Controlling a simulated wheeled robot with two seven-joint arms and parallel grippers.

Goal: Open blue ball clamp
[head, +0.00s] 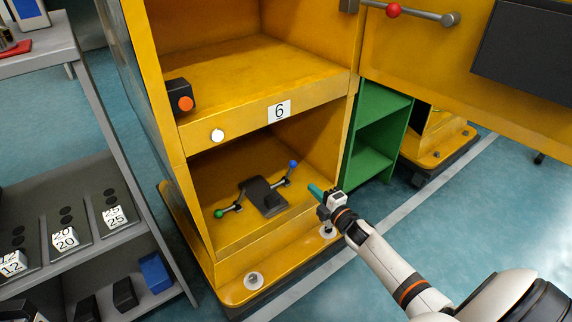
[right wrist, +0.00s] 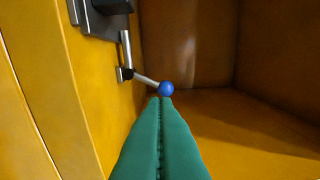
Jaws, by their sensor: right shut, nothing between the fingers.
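The blue ball (head: 293,164) tips the right-hand lever of a dark clamp mechanism (head: 265,195) on the floor of the cabinet's lower compartment. A green ball (head: 219,213) tips the left-hand lever. My right gripper (head: 313,188) is at the compartment's front opening, to the right of and below the blue ball in the head view. In the right wrist view the blue ball (right wrist: 166,88) appears just beyond the tips of the closed teal fingers (right wrist: 165,100). I cannot tell whether they touch. The right gripper is shut and empty. My left gripper is not in view.
The yellow cabinet (head: 190,150) has walls around the compartment and a shelf above marked 6. A green shelf unit (head: 372,150) stands to its right. A grey rack (head: 80,228) with numbered blocks is at left. An open yellow door (head: 430,60) hangs at upper right.

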